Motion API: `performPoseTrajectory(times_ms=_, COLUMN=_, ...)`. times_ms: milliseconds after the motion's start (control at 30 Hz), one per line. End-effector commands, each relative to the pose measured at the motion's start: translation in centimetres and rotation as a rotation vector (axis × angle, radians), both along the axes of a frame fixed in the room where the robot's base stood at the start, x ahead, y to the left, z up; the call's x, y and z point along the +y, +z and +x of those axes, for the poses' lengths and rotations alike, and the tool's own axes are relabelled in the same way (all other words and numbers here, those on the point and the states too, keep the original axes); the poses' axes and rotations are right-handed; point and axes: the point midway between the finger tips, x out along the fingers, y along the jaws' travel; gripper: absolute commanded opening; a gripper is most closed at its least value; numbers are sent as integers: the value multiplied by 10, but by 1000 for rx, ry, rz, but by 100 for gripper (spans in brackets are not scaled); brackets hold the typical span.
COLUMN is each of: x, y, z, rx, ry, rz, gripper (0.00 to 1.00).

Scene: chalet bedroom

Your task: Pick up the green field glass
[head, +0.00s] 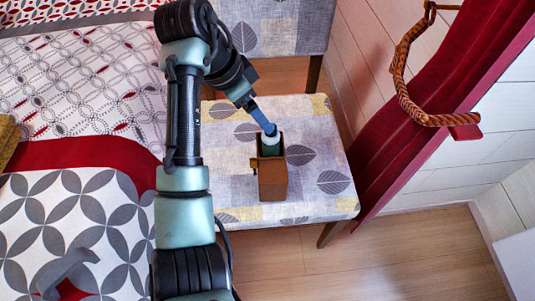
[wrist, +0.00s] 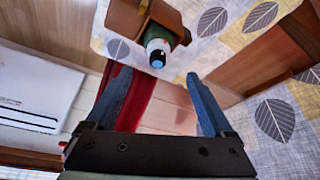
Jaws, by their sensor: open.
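The green field glass (head: 270,149) has a green body, a white ring and a dark end with a blue lens. It stands in a brown, box-like holder (head: 273,182) on the patterned chair seat. In the wrist view the field glass (wrist: 159,36) shows lens end towards me, its lower part hidden by the brown holder (wrist: 124,18). My gripper (head: 268,127) has blue fingers and is just above the lens end, at its upper left. In the wrist view my gripper (wrist: 157,76) is open and empty, with the lens end just beyond the gap between the fingertips.
The chair seat (head: 225,205) has bare room around the holder. A red curtain (head: 420,105) with a braided rope tieback (head: 402,85) hangs at the right by the wall. A bed (head: 95,200) lies on the left. The wooden floor (head: 400,260) is clear at lower right.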

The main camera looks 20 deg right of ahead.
Motion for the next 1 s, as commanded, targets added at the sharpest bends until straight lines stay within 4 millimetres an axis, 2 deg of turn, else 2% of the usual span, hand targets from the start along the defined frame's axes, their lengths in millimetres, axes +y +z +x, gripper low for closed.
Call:
performPoseTrajectory(times_ms=33, x=-4, y=-14, z=0, rx=2, ry=-1, rz=2, gripper=87)
performPoseTrajectory(times_ms=100, x=-8, y=-24, z=1, rx=0, ry=1, rz=0, gripper=87)
performPoseTrajectory(times_ms=433, x=-18, y=-45, z=2, rx=-1, ry=3, rz=0, gripper=87)
performPoseTrajectory(times_ms=700, x=-32, y=-82, z=0, rx=-1, ry=1, rz=0, gripper=87)
performPoseTrajectory(times_ms=1000, x=-35, y=-85, z=1, rx=-2, ry=3, rz=-1, gripper=87)
